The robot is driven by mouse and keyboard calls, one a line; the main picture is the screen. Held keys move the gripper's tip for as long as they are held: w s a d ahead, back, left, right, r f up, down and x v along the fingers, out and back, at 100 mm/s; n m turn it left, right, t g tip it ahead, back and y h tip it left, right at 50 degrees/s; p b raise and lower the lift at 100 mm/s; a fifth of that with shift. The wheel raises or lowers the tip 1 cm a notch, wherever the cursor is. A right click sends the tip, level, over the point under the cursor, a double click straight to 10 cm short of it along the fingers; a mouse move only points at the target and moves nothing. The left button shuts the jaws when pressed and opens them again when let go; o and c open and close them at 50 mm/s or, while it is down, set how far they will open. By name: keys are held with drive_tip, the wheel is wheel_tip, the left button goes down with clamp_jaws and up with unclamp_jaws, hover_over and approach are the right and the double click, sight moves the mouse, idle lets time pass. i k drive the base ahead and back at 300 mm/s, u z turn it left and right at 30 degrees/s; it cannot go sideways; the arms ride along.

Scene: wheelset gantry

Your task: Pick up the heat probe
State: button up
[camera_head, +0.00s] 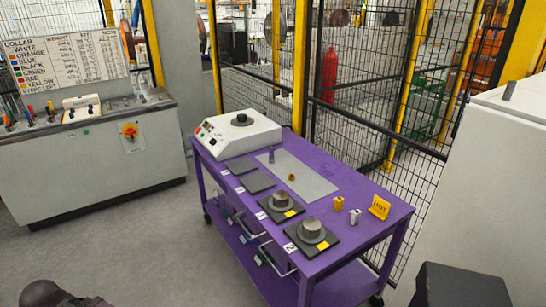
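I cannot tell for certain which item is the heat probe. On the purple trolley (377,228), a small upright dark peg-like item (271,155) stands at the far end of a grey plate (306,180). A small brownish-yellow item (291,177) is on that plate. A small yellow item (338,203) and a small pale grey item (354,216) stand close together near the trolley's right end. My gripper is not clearly visible; a dark rounded shape at the lower left edge may be part of my arm.
A white machine (237,134) with a dark round top stands at the trolley's far end. Dark pads (328,245) line its front side, two bearing round metal parts (312,229). A yellow HOT sign (379,207) stands at right. Mesh fencing (370,130) runs behind. Grey floor (130,235) at left is clear.

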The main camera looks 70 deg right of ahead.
sight(271, 148)
drive_tip(key=z, duration=0.05)
drive_tip(key=i, duration=3.3)
drive_tip(key=z, duration=5.65)
drive_tip(key=i, duration=0.1)
drive_tip(key=u, duration=3.45)
